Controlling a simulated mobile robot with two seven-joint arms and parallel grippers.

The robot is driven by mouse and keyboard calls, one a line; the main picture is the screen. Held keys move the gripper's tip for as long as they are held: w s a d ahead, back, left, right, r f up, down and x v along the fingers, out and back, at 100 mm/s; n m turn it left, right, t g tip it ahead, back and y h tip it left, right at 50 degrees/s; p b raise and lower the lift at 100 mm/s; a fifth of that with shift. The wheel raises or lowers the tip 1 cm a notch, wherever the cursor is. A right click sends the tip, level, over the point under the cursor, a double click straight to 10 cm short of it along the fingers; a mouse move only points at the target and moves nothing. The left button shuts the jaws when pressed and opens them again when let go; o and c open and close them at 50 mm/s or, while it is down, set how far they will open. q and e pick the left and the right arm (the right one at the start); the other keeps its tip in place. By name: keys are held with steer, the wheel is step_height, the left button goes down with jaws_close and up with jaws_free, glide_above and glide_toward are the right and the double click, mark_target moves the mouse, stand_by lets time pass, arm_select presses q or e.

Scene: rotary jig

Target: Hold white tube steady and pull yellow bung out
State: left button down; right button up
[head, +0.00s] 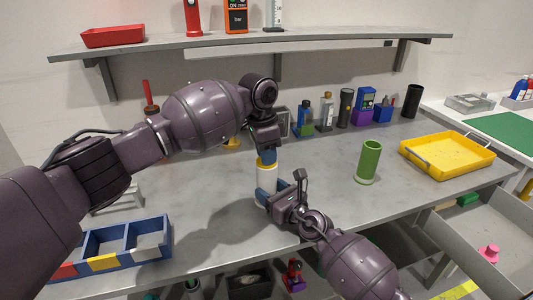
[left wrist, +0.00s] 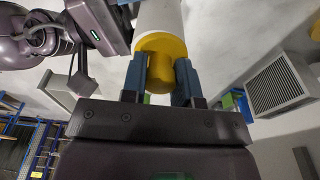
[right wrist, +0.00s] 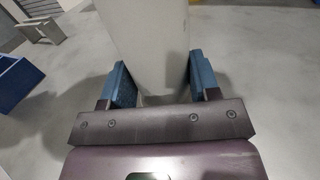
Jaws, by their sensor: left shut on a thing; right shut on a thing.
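The white tube (head: 267,174) stands upright above the middle of the grey table. The yellow bung (left wrist: 160,62) sits at the tube's top end, its wide flange against the rim; a thin yellow band of it shows in the head view (head: 266,162). My left gripper (left wrist: 161,80) is above the tube and shut on the bung's narrower knob, a blue finger on each side. My right gripper (right wrist: 152,88) is shut on the tube lower down, from the right front, with blue fingers on both sides. In the head view it shows at the tube's lower part (head: 268,193).
A green tube (head: 369,162) stands right of the white tube. A yellow tray (head: 450,155) lies at the right. A blue divided bin (head: 125,245) is at the front left. Several bottles and blocks line the back under a shelf (head: 250,40). An open drawer (head: 475,235) is at the right front.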

arm_select(q)
steer(key=shift+r, duration=3.55)
arm_select(e)
steer(key=o, duration=1.1)
steer(key=shift+s+d, duration=0.1)
steer(key=v, duration=1.1)
steer(key=shift+s+d, duration=0.1)
steer(key=shift+s, duration=0.05)
steer(key=shift+s+d, duration=0.15)
steer(key=shift+s, duration=0.1)
